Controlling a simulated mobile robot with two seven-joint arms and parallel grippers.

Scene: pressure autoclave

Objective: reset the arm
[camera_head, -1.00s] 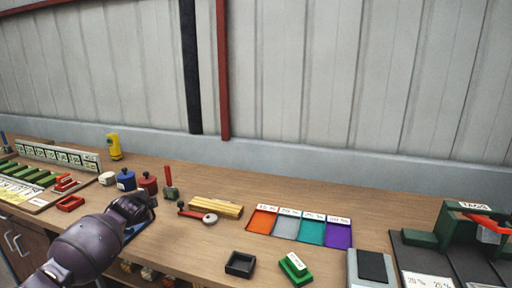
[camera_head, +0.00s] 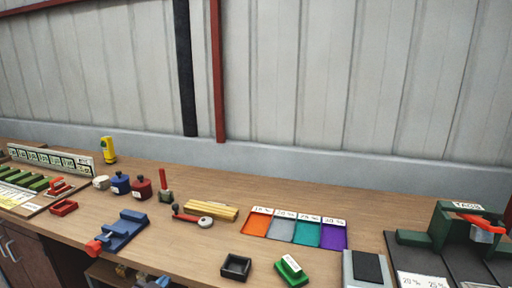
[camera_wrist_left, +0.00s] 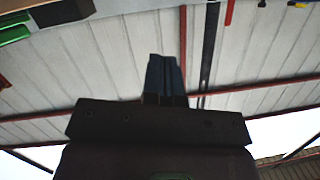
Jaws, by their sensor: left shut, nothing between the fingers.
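My left gripper (camera_wrist_left: 166,78) shows in the left wrist view, its two dark fingers together with nothing between them. It points at the wall panels, clear of any object. My left arm and gripper do not show in the head view now. My right gripper is in neither view.
The wooden bench (camera_head: 185,250) holds a blue vise-like fixture (camera_head: 125,230), a red tray (camera_head: 63,207), coloured pots, a yellow block (camera_head: 211,210), four-colour bins (camera_head: 282,230), a black tray (camera_head: 236,266), a green block (camera_head: 291,270) and a green press (camera_head: 440,225). The bench middle has free room.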

